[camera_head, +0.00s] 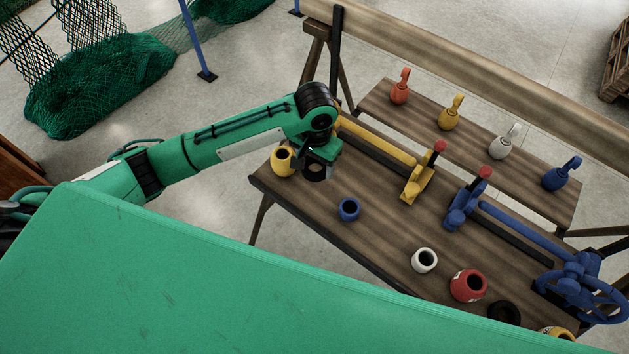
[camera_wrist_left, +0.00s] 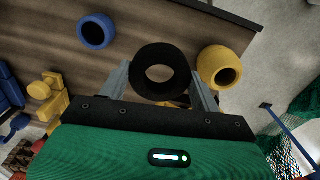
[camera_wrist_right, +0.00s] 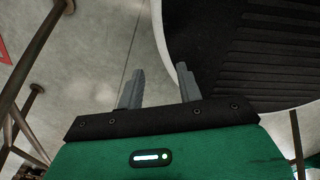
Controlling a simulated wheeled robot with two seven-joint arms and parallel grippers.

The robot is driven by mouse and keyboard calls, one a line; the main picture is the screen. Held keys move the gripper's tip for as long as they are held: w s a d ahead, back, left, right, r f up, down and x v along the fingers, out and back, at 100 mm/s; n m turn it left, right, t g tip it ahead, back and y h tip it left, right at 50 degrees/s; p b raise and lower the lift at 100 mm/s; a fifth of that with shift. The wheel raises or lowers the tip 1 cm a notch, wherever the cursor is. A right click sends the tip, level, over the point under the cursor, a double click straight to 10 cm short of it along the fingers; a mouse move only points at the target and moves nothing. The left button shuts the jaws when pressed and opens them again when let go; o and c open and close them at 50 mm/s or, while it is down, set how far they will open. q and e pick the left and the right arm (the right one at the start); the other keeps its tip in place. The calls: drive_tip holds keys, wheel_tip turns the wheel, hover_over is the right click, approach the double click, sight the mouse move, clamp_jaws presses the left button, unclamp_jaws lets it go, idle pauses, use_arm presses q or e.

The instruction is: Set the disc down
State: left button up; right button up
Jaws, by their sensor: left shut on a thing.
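The disc is a black ring with a hole (camera_head: 315,173), held in my left gripper (camera_head: 318,160) at the left end of the wooden bench (camera_head: 390,231). In the left wrist view the disc (camera_wrist_left: 160,55) sits between the two grey fingers, which press on its sides. It is over the bench top, between a yellow float (camera_head: 283,162) and a blue float (camera_head: 349,209). I cannot tell whether its underside touches the bench. My right gripper (camera_wrist_right: 158,80) is open and empty, above the floor beside a black ridged surface, and it is hidden in the head view.
A white float (camera_head: 424,260), a red float (camera_head: 468,286) and another black ring (camera_head: 503,312) stand along the front edge. Yellow and blue clamps (camera_head: 462,207) stand mid-bench. Several coloured floats with hooks line a back shelf (camera_head: 480,147). Green netting (camera_head: 95,90) lies on the floor.

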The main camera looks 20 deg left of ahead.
use_arm(q)
hover_over(315, 190)
wheel_tip(315, 190, down, 5)
drive_tip(key=shift+f, duration=0.1)
wheel_tip(315, 190, down, 5)
drive_tip(key=shift+d+p, duration=0.1)
drive_tip(key=shift+p, duration=0.35)
use_arm(e)
drive_tip(key=shift+w+a+r, duration=0.4)
drive_tip(key=shift+a+r, duration=0.15)
drive_tip(key=shift+r, duration=0.05)
drive_tip(key=shift+d, duration=0.1)
use_arm(q)
drive_tip(key=o, duration=1)
drive_tip(key=shift+f, duration=0.1)
use_arm(e)
drive_tip(key=shift+d, duration=0.25)
use_arm(q)
wheel_tip(315, 190, up, 12)
drive_tip(key=shift+r+b, duration=0.15)
drive_tip(key=shift+b, duration=0.75)
use_arm(e)
drive_tip(key=shift+a+f, duration=0.3)
drive_tip(key=shift+f, duration=0.6)
